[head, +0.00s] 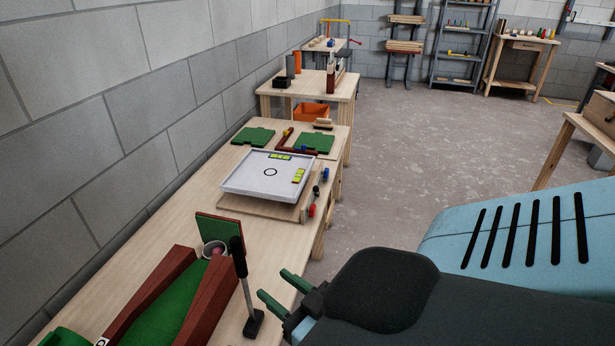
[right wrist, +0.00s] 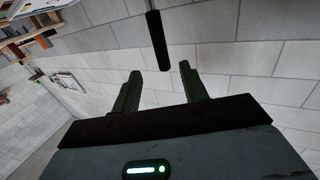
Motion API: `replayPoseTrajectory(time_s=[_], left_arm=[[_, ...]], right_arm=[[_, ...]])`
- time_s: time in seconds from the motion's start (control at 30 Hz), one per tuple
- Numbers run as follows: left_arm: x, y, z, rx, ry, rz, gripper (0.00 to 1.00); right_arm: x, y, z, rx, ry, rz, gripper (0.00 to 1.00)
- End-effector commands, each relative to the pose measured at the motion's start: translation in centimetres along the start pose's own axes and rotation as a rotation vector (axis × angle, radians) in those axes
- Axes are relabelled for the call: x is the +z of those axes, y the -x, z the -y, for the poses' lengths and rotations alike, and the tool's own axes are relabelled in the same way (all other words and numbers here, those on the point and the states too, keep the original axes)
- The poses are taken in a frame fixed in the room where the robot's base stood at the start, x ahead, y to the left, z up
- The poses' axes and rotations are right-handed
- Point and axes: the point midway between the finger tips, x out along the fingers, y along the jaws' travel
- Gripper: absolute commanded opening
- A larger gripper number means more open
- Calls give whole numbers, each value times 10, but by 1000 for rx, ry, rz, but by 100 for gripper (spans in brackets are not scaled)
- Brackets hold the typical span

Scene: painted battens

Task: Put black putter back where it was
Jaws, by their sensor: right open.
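The black putter (head: 245,285) stands upright on the near table, its black grip at the top, a grey shaft and a black head on the wood at the right edge of the green putting lane (head: 160,300). My right gripper (head: 276,287) is open and empty, just right of the putter and apart from it. In the right wrist view the putter's black grip (right wrist: 157,40) shows beyond the open fingers (right wrist: 158,92), in line with the gap between them. My left gripper is not in view.
The lane has red-brown side rails (head: 190,290) and a white cup (head: 214,248) with a pinkish ball at its far end. A white tray game (head: 268,177) lies farther along the table (head: 150,212). A block wall runs along the left; open floor (head: 420,135) lies to the right.

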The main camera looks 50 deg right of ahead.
Motion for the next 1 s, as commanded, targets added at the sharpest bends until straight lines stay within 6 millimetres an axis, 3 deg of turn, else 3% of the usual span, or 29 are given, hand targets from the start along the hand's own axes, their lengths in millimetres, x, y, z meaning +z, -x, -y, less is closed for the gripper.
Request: replayPoseTrajectory(time_s=[0.13,0.23,0.37,0.5,0.6,0.7,0.8,1.0], left_arm=[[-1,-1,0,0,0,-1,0],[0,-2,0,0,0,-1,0],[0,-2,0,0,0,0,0],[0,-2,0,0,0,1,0],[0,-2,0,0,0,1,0],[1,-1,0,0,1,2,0],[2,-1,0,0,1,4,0],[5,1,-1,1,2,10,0]], right_arm=[[6,1,1,-2,0,17,44],[38,11,7,-13,2,104,44],[117,49,23,-51,14,331,44],[200,115,47,-122,30,596,44],[240,162,62,-175,39,745,44],[264,198,73,-218,43,844,44],[275,218,79,-242,45,896,44],[278,224,81,-250,46,911,44]])
